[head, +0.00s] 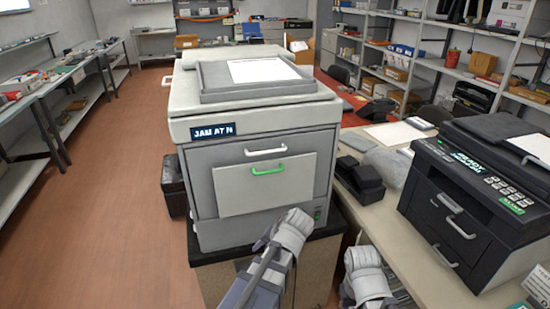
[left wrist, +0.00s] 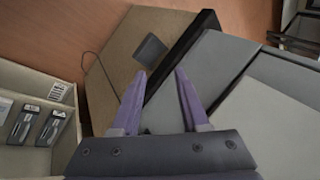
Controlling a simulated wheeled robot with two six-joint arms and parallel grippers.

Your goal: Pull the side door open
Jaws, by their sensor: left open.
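The large grey printer (head: 255,125) stands on a dark-topped cabinet in the middle of the head view, with a "JAM AT N" display at its upper left corner. Which panel is the side door, I cannot tell. My left gripper (left wrist: 160,85) is open and empty, its purple fingers apart beside the printer's grey body (left wrist: 205,75). In the head view my left arm is low before the printer's lower front.
A black printer (head: 475,195) and a dark desk device (head: 360,180) stand on the table to the right. A dark bin (head: 174,187) is at the printer's left. Shelves line both sides of the room. The floor (head: 100,220) at the left is clear.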

